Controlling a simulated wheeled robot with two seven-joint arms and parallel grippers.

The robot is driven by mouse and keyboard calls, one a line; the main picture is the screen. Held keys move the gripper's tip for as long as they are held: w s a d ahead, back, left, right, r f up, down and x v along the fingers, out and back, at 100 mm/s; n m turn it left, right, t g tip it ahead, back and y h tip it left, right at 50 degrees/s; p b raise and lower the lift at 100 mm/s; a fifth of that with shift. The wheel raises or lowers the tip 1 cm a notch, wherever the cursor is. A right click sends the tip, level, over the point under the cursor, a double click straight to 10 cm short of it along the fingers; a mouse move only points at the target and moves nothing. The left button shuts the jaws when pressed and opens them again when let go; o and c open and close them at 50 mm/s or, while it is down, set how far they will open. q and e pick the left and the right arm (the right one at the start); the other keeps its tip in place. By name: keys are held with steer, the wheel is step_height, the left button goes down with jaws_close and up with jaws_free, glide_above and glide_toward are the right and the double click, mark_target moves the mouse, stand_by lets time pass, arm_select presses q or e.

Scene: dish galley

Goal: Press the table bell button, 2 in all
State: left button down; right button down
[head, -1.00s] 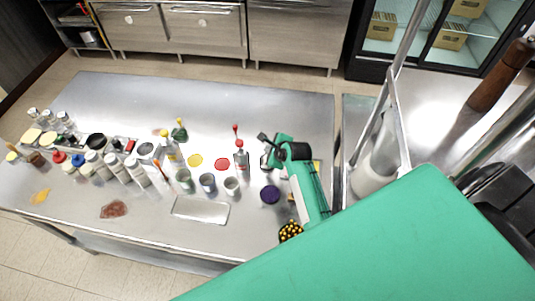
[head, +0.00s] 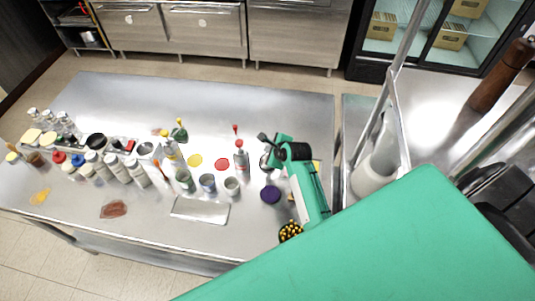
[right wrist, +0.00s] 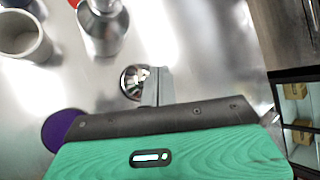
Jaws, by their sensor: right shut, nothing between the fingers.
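The table bell, a small shiny silver dome (right wrist: 133,82), sits on the steel table beside my right gripper's fingers in the right wrist view. In the head view the bell (head: 264,161) is partly hidden by my right gripper. My right gripper (head: 263,138) is shut and empty at the end of the green arm. In the right wrist view its closed fingers (right wrist: 160,84) overlap the bell's right edge; I cannot tell whether they touch it. My left gripper is not in view.
A purple disc (head: 270,194) lies nearer. Several bottles and jars (head: 115,168) line the table's left. The table's back (head: 230,105) is clear.

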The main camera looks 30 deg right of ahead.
steer(key=shift+f, duration=0.15)
stand_by(0.4)
steer(key=shift+f, duration=0.3)
steer(key=shift+f, duration=0.5)
stand_by(0.6)
stand_by(0.4)
steer(key=shift+r+p, duration=0.65)
steer(key=shift+r, duration=0.3)
steer(key=shift+r, duration=2.45)
stand_by(0.4)
